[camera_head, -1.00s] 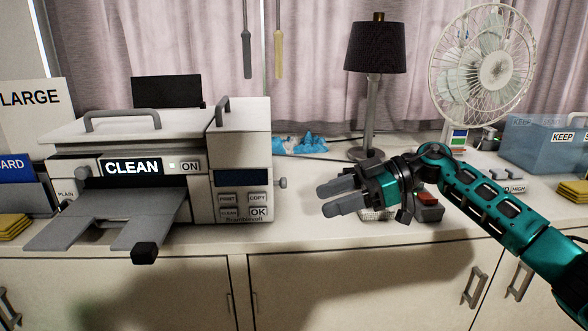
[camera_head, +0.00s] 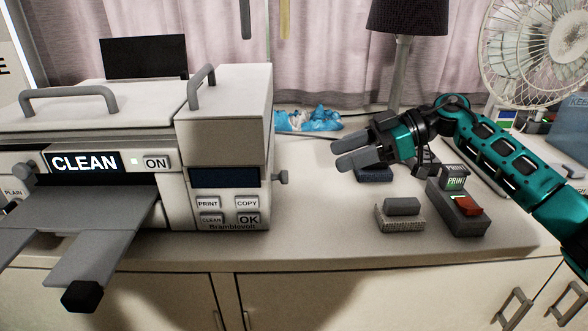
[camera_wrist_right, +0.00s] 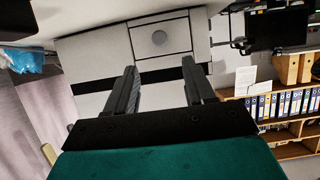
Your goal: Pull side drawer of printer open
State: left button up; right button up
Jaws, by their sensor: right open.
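The white printer (camera_head: 222,145) stands at the left of the counter in the head view, its display reading CLEAN. A small grey knob (camera_head: 281,177) sticks out of its right side. In the right wrist view the printer's side shows a light panel (camera_wrist_right: 176,30) with the round grey knob (camera_wrist_right: 158,38) on it. My right gripper (camera_head: 338,152) is right of the printer, its fingers pointing left toward that side, apart from the knob. In the wrist view its open, empty fingers (camera_wrist_right: 159,66) frame the knob from a distance. My left gripper is out of view.
Grey blocks (camera_head: 400,215) and a device with a red switch (camera_head: 462,205) sit on the counter below my right arm. A blue crumpled item (camera_head: 308,120) lies behind. A lamp (camera_head: 402,70) and a fan (camera_head: 535,50) stand at the back. Counter beside the knob is clear.

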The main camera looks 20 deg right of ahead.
jog(key=x, duration=1.1)
jog(key=shift+c, duration=0.3)
grip_shut()
